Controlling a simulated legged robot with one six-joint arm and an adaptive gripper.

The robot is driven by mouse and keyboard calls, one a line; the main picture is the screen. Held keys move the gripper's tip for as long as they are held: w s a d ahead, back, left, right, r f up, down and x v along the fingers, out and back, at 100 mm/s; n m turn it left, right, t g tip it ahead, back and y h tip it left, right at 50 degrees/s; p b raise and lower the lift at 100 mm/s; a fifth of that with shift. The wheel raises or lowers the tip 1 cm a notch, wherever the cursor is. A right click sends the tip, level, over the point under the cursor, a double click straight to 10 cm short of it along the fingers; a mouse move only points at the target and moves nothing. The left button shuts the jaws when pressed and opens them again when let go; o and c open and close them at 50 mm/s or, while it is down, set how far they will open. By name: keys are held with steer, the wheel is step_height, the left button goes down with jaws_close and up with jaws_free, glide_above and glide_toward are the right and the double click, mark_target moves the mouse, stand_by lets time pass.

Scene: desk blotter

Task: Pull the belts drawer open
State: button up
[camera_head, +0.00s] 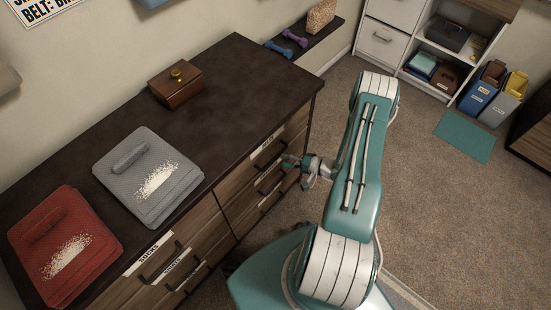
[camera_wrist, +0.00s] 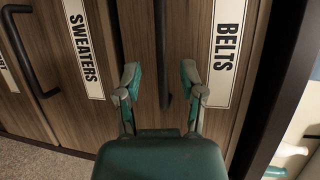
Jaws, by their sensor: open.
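The belts drawer (camera_wrist: 180,25) has a wood-grain front and a white BELTS label (camera_wrist: 226,45) in the wrist view. It looks shut. Its dark bar handle (camera_wrist: 162,45) runs upright in that view, left of the label. My gripper (camera_wrist: 160,75) is open, with one finger on each side of the handle. I cannot tell whether either finger touches it. In the head view my gripper (camera_head: 288,163) is at the dresser's front near its right end, by the top drawer with a white label (camera_head: 268,141) too small to read.
The dark dresser top (camera_head: 225,95) holds a wooden box (camera_head: 176,88), a grey folded item (camera_head: 170,205) and a red folded item (camera_head: 42,258). The SWEATERS label (camera_wrist: 84,45) marks the neighbouring drawer.

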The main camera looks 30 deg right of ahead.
mark_target(276, 158)
steer(key=shift+x, duration=2.2)
jaws_close()
steer(key=shift+s, duration=0.1)
